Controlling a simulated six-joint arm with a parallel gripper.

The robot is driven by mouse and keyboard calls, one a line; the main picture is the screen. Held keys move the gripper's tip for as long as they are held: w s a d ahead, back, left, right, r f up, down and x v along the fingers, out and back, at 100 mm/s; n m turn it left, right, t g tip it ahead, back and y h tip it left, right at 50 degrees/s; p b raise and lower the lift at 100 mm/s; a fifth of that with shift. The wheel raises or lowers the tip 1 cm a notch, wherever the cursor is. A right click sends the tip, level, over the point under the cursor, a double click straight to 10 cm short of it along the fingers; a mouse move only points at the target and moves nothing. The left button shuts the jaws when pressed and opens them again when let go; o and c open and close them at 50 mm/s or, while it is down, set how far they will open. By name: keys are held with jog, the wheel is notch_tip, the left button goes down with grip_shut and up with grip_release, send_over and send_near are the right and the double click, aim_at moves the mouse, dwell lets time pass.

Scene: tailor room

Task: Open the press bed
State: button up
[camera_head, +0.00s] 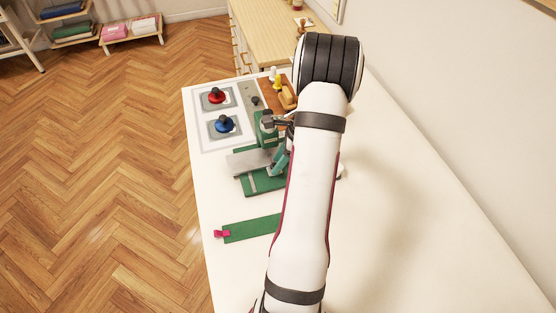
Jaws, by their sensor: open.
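The press (265,186) is a green machine on the white table, left of my arm. A grey flat plate (246,162) juts out to its left above the green base. I cannot tell for sure which part is the bed.
A red knob (216,96) and a blue knob (224,124) stand on grey plates behind the press. A brown board (271,91) with small tools lies beside them. A green strip (250,229) with a pink end lies in front. The white table (400,240) is clear at right, up to the wall.

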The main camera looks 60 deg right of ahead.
jog(key=shift+f, duration=0.1)
grip_shut()
dwell(1.4)
